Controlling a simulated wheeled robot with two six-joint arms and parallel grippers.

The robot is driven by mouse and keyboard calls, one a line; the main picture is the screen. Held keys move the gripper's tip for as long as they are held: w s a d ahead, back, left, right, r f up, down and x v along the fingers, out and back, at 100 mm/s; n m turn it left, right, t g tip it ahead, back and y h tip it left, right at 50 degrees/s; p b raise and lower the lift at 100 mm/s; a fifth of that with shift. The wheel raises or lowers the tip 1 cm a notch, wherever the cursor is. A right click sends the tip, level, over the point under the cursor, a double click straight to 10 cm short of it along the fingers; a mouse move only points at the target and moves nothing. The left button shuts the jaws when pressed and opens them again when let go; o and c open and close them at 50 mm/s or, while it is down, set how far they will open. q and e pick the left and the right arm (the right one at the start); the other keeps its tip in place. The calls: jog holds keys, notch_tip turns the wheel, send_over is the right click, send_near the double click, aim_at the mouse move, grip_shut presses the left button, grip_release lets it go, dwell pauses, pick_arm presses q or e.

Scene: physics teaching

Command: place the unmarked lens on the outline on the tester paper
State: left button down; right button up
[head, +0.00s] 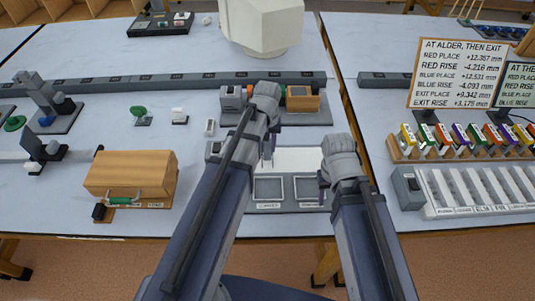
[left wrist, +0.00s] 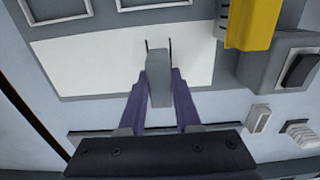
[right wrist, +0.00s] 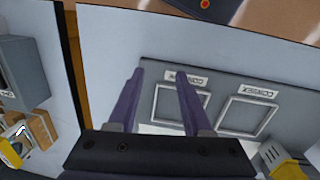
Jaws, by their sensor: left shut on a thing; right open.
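My left gripper (head: 268,158) is above the tester paper (head: 300,158), a white sheet on the grey tester board. In the left wrist view the gripper (left wrist: 160,84) is shut on a grey, narrow block, the unmarked lens (left wrist: 159,70), held over the white paper (left wrist: 90,62). Two short dark outline lines (left wrist: 170,46) show just beyond the lens's far end; the rest of the outline is hidden. I cannot tell whether the lens touches the paper. My right gripper (right wrist: 160,78) is open and empty, above the board's front part; its fingers are apart.
Two square framed trays (head: 268,189) with labels lie at the board's front; one label reads CONVEX (right wrist: 259,90). A yellow part (left wrist: 252,22) stands beside the paper. A wooden case (head: 130,175) is to the left. A rack of coloured blocks (head: 465,145) is on the right table.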

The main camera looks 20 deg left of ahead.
aim_at(267, 152)
pick_arm(q)
jog(key=shift+f+b, duration=1.25)
jog(key=shift+f, duration=0.35)
pick_arm(e)
jog(key=shift+f, duration=1.6)
pick_arm(q)
jog(key=shift+f, duration=0.1)
jog(key=shift+f, duration=0.15)
pick_arm(e)
jog(key=shift+f, duration=0.2)
pick_arm(q)
jog(key=c, duration=0.6)
grip_release()
jog(key=shift+r, duration=0.25)
pick_arm(e)
jog(key=shift+r, duration=0.2)
pick_arm(q)
notch_tip(267, 152, up, 12)
jog(key=p, duration=1.2)
jog(key=s+d+m+y, duration=0.1)
jog(key=s+d+m, duration=0.6)
jog(key=s+d, duration=0.3)
jog(key=s, duration=0.4)
jog(key=shift+s+d, duration=0.15)
jog(key=shift+d, duration=0.1)
pick_arm(e)
notch_tip(267, 152, up, 12)
